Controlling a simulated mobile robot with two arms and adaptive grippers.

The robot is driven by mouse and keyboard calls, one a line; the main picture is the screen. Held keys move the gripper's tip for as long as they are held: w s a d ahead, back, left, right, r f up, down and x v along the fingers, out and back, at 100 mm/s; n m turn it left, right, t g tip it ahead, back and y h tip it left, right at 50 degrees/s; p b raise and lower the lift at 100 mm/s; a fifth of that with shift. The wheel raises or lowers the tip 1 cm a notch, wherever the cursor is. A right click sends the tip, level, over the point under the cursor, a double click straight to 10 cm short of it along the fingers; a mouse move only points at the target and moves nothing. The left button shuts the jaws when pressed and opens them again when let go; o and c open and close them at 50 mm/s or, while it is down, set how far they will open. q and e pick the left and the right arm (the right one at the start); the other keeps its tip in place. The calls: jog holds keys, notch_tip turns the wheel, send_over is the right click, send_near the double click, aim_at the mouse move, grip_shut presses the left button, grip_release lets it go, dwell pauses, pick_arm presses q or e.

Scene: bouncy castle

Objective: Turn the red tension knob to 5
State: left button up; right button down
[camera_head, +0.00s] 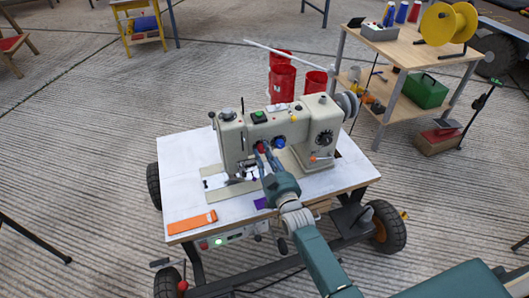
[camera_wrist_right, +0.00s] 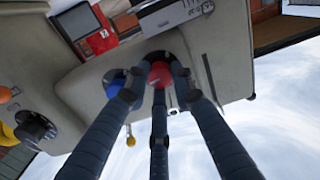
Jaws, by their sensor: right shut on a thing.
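The red tension knob (camera_head: 260,146) is on the front of a beige sewing machine (camera_head: 232,138). In the wrist view the red knob (camera_wrist_right: 160,74) sits between the fingertips of my right gripper (camera_wrist_right: 155,85), which is shut on it. In the head view my right gripper (camera_head: 265,154) reaches up to the knob from the lower right. A blue knob (camera_head: 279,142) is just right of the red one in the head view; in the wrist view the blue knob (camera_wrist_right: 112,84) is on the left, close to a finger. I cannot read any scale or number. My left gripper is out of view.
The machine stands on a white wheeled table (camera_head: 185,155). An orange strip (camera_head: 191,222) lies at its front left. A green button (camera_head: 259,117) and a black dial (camera_head: 325,138) are on the machine. Red bins (camera_head: 283,82) and a wooden shelf (camera_head: 400,50) stand behind.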

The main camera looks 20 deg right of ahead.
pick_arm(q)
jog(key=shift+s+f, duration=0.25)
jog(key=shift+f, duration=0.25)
pick_arm(e)
jog(key=shift+s+d+f+m, duration=0.1)
jog(key=shift+f+m, duration=0.2)
jog(key=shift+m, duration=0.2)
jog(key=shift+f, duration=0.1)
jog(key=c, duration=1.5)
grip_release()
jog(key=shift+o, duration=0.2)
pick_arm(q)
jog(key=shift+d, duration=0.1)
pick_arm(e)
jog(key=shift+r, duration=0.2)
jog(key=s, duration=1.2)
jog(key=shift+d, duration=0.15)
